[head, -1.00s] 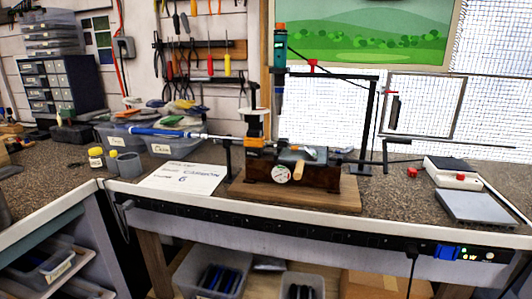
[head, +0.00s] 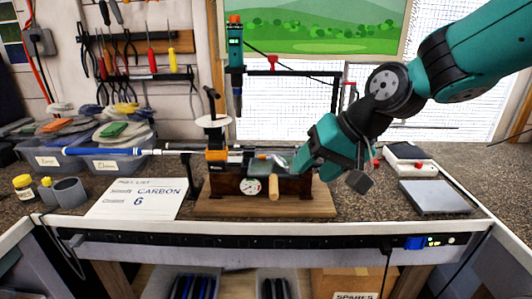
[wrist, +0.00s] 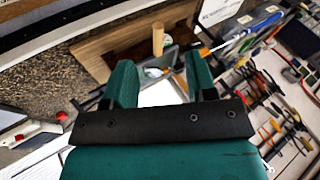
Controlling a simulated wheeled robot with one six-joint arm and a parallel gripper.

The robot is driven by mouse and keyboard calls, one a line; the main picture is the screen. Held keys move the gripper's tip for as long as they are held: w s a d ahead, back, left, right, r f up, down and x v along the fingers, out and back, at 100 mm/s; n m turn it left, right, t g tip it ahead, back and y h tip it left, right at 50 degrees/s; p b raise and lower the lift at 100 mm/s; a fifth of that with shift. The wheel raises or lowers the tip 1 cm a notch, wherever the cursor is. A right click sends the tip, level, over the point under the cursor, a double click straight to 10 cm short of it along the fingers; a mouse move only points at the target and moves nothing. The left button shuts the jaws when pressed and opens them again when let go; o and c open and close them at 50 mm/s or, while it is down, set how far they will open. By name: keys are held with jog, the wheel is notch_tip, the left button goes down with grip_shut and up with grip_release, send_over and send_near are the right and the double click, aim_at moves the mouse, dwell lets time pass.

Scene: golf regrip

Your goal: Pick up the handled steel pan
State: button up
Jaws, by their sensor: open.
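A shiny grey steel pan (head: 262,166) appears to rest on top of the dark clamp block. It shows as a bright surface between my fingers in the wrist view (wrist: 160,93). A wooden handle (head: 273,187) sticks out toward the front below it; whether it belongs to the pan or the block I cannot tell. It also shows beyond the fingers in the wrist view (wrist: 157,38). My gripper (head: 296,163) is open, close to the pan's right side. Its two green fingers stand apart in the wrist view (wrist: 160,72). Contact cannot be judged.
The clamp block (head: 230,182) with its gauge stands on a wooden board (head: 210,207). A blue-gripped club (head: 105,151) extends left from it. A black post frame (head: 336,95) stands behind. A grey flat plate (head: 435,196) lies to the right. A paper list (head: 130,198) lies left.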

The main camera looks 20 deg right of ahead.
jog(key=w+d+r+m+t+p, duration=0.1)
jog(key=w+d+r+m, duration=0.15)
jog(key=w+d, duration=0.2)
jog(key=p, duration=0.2)
send_near(276, 179)
jog(key=x, duration=0.3)
jog(key=shift+m+t+h, duration=0.25)
jog(key=shift+t+h, duration=0.05)
jog(key=shift+t, duration=0.1)
jog(key=shift+s+a+p+x, duration=0.1)
jog(key=shift+p+x, duration=0.6)
jog(key=shift+x, duration=0.95)
jog(key=shift+s+a+p+x, duration=0.15)
jog(key=shift+p+x, duration=0.55)
jog(key=shift+x, duration=0.95)
jog(key=shift+d, duration=0.1)
jog(key=shift+c, duration=0.3)
grip_shut()
